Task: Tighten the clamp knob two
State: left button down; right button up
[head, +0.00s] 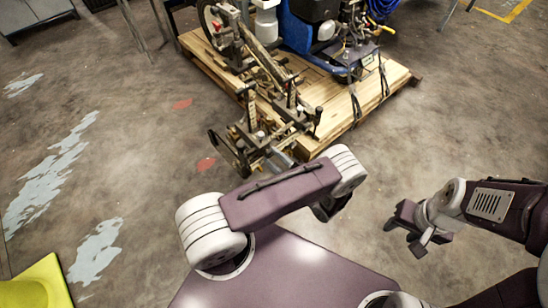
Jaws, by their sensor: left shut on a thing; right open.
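The line striper (322,38) stands on a wooden pallet, its front bracket assembly (262,128) reaching over the pallet's near edge. Small dark clamp parts and knobs sit on this assembly; which one is clamp knob two is too small to tell. My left gripper (279,160) is at the near end of the assembly, mostly hidden behind my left arm. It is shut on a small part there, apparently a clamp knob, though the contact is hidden. My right gripper (404,238) is open and empty above bare floor, well to the right of the assembly.
The wooden pallet (398,76) lies under the striper, with dark straps at its right side. A yellow-green object (38,284) is at the lower left. A grey cabinet (36,12) stands at the upper left.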

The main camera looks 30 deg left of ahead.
pick_arm(q)
jog(key=shift+m, duration=0.4)
jog(key=c, duration=1)
grip_release()
jog(key=p+v, duration=0.2)
jog(key=v, duration=0.7)
